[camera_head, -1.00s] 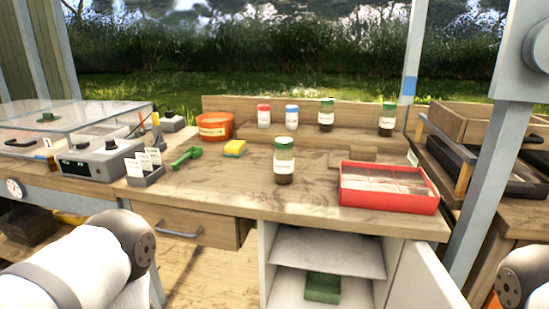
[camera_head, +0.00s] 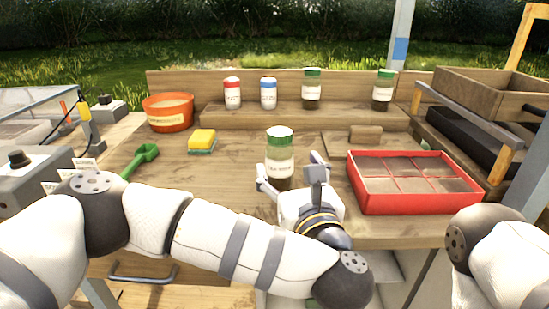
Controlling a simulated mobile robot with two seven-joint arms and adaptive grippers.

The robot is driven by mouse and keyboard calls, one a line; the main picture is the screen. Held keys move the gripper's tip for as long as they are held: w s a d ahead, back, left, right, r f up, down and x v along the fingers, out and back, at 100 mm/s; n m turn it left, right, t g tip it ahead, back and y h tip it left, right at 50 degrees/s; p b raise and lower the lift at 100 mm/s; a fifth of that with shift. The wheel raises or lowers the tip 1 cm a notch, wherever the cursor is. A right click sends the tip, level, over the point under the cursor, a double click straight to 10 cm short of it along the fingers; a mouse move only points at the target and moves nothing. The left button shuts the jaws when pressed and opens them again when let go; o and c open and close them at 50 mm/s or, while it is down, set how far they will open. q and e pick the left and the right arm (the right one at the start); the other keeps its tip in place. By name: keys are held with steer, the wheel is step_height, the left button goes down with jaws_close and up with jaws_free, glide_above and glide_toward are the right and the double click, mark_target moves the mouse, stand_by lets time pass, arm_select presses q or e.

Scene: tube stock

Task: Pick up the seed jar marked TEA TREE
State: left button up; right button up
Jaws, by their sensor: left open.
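Two more green-lidded jars stand on the back shelf, one at the middle (camera_head: 312,90) and one at the right (camera_head: 382,91). My right gripper is out of view.
A red compartment tray (camera_head: 412,207) lies right of the jar. A red-lidded jar (camera_head: 232,94) and a blue-lidded jar (camera_head: 268,94) stand on the shelf. An orange pot (camera_head: 167,114), yellow sponge (camera_head: 202,139) and green scoop (camera_head: 143,157) lie left. Bench between sponge and jar is clear.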

mark_target(279, 147)
arm_select(q)
steer(key=x, duration=1)
steer(key=shift+d+f, duration=0.15)
steer(key=shift+f, duration=0.1)
steer(key=c, duration=1.5)
